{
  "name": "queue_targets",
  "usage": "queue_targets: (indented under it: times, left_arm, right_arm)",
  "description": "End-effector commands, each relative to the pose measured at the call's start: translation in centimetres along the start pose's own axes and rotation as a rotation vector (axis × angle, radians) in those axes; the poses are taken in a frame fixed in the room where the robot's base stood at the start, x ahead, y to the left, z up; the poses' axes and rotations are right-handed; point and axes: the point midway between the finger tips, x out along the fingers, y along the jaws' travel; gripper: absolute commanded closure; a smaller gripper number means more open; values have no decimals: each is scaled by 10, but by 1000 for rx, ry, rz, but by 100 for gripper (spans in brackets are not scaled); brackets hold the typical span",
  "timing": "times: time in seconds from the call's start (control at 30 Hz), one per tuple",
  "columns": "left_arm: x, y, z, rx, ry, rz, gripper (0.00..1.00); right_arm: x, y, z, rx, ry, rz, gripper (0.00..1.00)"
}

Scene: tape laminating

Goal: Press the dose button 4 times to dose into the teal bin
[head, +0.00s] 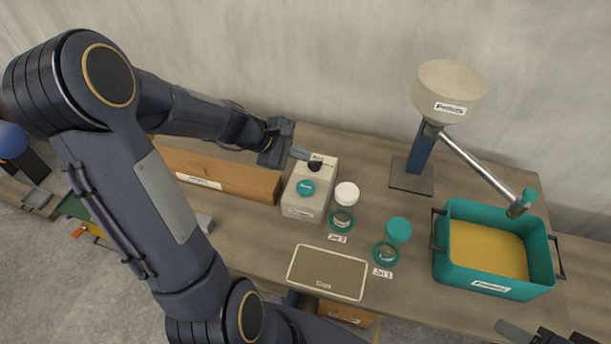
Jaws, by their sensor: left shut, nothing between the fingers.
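A pale box (304,207) stands on the table with a round teal button (306,187) on its top; the button's small lettering is hard to read. My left gripper (313,163) is shut and empty, its dark tip over the rear part of the box top, behind the teal button. I cannot tell whether the tip touches the box. The teal bin (460,274) stands at the right, with yellow material (487,250) inside. A beige hopper (450,92) has a sloping tube (475,160) ending at a teal-tipped spout (521,204) over the bin. My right gripper (515,331) shows only partly at the lower right edge.
A flat labelled mat (327,272) lies at the front. A long brown box (225,176) lies left of the pale box. The wall closes the back.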

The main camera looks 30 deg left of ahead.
Motion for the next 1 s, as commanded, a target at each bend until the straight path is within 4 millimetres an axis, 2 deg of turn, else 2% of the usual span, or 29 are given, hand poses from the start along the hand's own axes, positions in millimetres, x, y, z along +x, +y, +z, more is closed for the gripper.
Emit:
queue_targets:
  times: [0.27,0.47,1.0]
  left_arm:
    - [2,-1,-2,-1,2,0,100]
    - [11,-8,-8,-2,2,-1,100]
    - [60,-44,-44,-2,2,0,100]
  right_arm:
    - [2,1,1,0,0,0,51]
    - [12,5,6,0,0,0,51]
    - [64,29,33,0,0,0,51]
